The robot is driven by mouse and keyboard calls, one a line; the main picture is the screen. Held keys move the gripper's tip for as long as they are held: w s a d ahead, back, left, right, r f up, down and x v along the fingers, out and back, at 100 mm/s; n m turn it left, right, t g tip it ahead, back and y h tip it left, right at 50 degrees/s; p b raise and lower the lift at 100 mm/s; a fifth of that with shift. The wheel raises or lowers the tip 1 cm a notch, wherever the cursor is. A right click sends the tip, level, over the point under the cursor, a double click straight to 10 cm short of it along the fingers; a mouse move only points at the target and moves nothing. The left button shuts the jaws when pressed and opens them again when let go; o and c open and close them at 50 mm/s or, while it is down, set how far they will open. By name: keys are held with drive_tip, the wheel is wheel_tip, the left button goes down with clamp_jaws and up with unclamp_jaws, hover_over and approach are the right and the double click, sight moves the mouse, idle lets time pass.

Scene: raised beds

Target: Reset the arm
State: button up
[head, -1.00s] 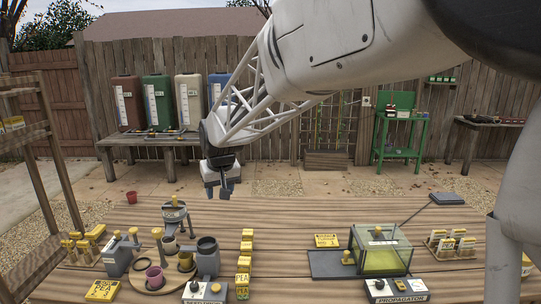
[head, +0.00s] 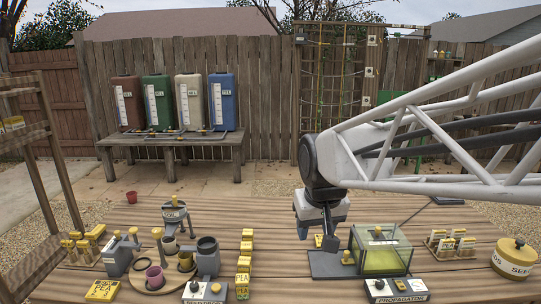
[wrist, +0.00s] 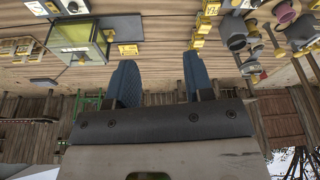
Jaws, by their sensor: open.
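My gripper (head: 318,229) hangs with its fingers downward over the wooden table (head: 290,275), just behind and left of the glass propagator box (head: 381,255). It is open and nothing shows between its fingers. My arm reaches in from the right side of the head view.
Left on the table are the seeding station (head: 208,257), a soil hopper (head: 173,214) and a row of yellow pea blocks (head: 244,264). Seed packet racks (head: 452,243) and a yellow seed tin (head: 514,257) stand right.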

drive_tip(key=s+d+f+m, duration=0.1)
drive_tip(key=s+d, duration=0.3)
drive_tip(key=s, duration=0.5)
drive_tip(key=s+d+f+m, duration=0.1)
drive_tip(key=s+d+f, duration=0.3)
drive_tip(key=s, duration=0.4)
drive_tip(key=shift+s+d+f+g+h, duration=0.3)
drive_tip(key=shift+s+d+h, duration=0.1)
drive_tip(key=shift+d, duration=0.2)
